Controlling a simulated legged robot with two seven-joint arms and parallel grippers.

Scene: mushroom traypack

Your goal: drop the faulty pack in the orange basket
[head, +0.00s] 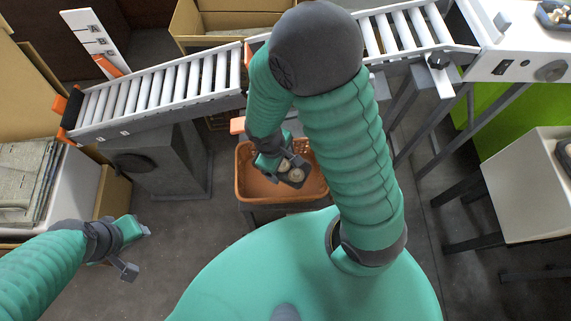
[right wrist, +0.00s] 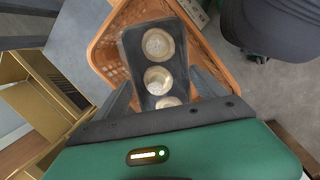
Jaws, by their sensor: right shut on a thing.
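The faulty pack is a dark tray (right wrist: 133,52) with pale round mushrooms; three show in the right wrist view, the lowest partly hidden. My right gripper (right wrist: 164,92) is shut on the tray, one finger on each side. In the head view the pack (head: 283,181) and the right gripper (head: 290,163) are over the orange basket (head: 242,183), inside its outline. The basket also shows behind the tray in the right wrist view (right wrist: 103,55). How far the pack is above the basket floor is hard to tell. My left gripper (head: 137,250) is open and empty at the left.
A roller conveyor (head: 160,92) runs behind the basket, and another section (head: 400,30) continues right. A cardboard box (head: 215,22) stands at the back. A grey pedestal (head: 165,160) is left of the basket. A pale table (head: 530,195) is at right.

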